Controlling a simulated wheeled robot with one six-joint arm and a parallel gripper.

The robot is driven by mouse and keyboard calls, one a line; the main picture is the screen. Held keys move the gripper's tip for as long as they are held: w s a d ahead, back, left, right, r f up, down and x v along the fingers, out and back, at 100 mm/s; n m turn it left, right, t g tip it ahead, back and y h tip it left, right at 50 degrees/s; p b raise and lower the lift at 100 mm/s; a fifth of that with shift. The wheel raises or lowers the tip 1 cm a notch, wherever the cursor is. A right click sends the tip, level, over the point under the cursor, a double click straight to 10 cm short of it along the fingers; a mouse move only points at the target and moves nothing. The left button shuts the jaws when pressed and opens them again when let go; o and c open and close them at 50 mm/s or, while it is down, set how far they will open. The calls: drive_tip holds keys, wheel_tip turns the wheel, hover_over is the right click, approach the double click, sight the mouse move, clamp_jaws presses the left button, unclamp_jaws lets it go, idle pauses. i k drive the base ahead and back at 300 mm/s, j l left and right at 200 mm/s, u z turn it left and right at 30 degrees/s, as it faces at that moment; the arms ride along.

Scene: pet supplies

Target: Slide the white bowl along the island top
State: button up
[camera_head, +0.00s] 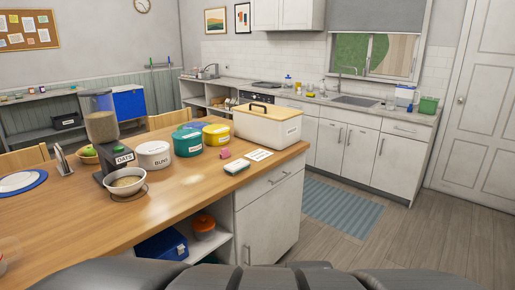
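The white bowl (118,193) stands upright on the wooden island top (90,228), just in front of the oats dispenser (101,118). It holds something brown, and a thin dark ring or stand shows around its lower part. Whether it touches the dispenser's base is hard to tell. My gripper is not in view. Dark grey parts of my own body fill the bottom edge of the picture.
Right of the bowl stand a white canister (153,155), a teal pot (187,143), a yellow pot (216,135) and a bread box (267,127). The wood before the bowl is clear.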

sight(127, 182)
drive_tip(key=i+j+z, duration=0.1)
drive_tip(key=j, duration=0.6)
drive_tip(key=i+j+z, duration=0.1)
drive_tip(key=j, duration=0.6)
drive_tip(key=i+j+z, duration=0.1)
drive_tip(key=j, duration=0.6)
